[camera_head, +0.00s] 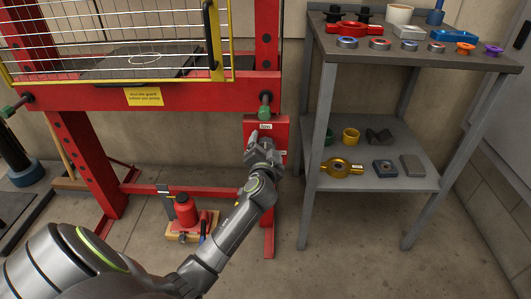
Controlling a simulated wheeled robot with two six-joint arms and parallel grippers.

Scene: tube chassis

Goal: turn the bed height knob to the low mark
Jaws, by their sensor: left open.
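A red control box (280,133) is fixed to the right post of the red press frame. It carries a small white label near its top (265,126) and another low on its right side, both too small to read. My left gripper (260,143) is open in front of the box and covers its middle and lower left. The bed height knob cannot be made out; it may be hidden behind the gripper. I cannot tell whether the fingers touch anything. My right gripper is not in view.
A wire guard (130,40) with a yellow frame covers the press front. A grey two-tier table (390,165) with rings and small parts stands close on the right.

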